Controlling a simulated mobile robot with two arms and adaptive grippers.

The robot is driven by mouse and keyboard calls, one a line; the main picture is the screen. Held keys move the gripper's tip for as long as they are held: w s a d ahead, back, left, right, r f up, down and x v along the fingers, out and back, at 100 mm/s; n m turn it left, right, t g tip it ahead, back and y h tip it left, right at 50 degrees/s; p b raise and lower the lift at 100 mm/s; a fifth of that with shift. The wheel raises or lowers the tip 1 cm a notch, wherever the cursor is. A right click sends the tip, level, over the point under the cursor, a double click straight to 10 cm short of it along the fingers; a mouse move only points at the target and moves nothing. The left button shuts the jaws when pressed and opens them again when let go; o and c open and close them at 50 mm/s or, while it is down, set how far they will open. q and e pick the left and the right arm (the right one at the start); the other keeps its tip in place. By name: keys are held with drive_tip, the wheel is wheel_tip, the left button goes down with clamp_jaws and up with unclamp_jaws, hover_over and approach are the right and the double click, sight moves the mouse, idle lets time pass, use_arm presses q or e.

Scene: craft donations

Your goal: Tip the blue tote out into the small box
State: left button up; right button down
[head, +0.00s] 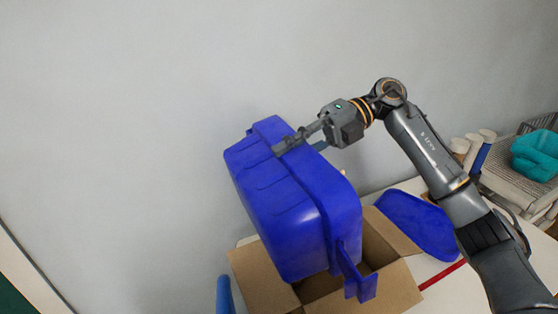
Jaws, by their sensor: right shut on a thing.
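The blue tote (275,205) is held tilted steeply on its side above the small box. Its lower end overlaps the mouth of the small cardboard box (268,275) in the picture, and its inside is turned away from view. My right gripper (299,142) is shut on the tote's upper edge. The box stands on the white table with its flaps open. What I see of its inside is dark, and the tote hides much of it. My left gripper is not in view.
A blue lid-like piece (418,224) lies on the table right of the box. A red strip (443,274) runs near it. A wire rack with a teal bin (536,154) and several rolls (476,148) stands at the right. A pale wall is close behind.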

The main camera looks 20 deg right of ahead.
drive_tip(key=d+f+y+b, duration=0.1)
drive_tip(key=d+y+b, duration=0.4)
drive_tip(key=d, duration=0.3)
drive_tip(key=shift+w+d+g, duration=0.15)
drive_tip(key=shift+w+g, duration=0.15)
drive_tip(key=shift+w, duration=0.05)
idle(0.3)
drive_tip(key=shift+b, duration=0.3)
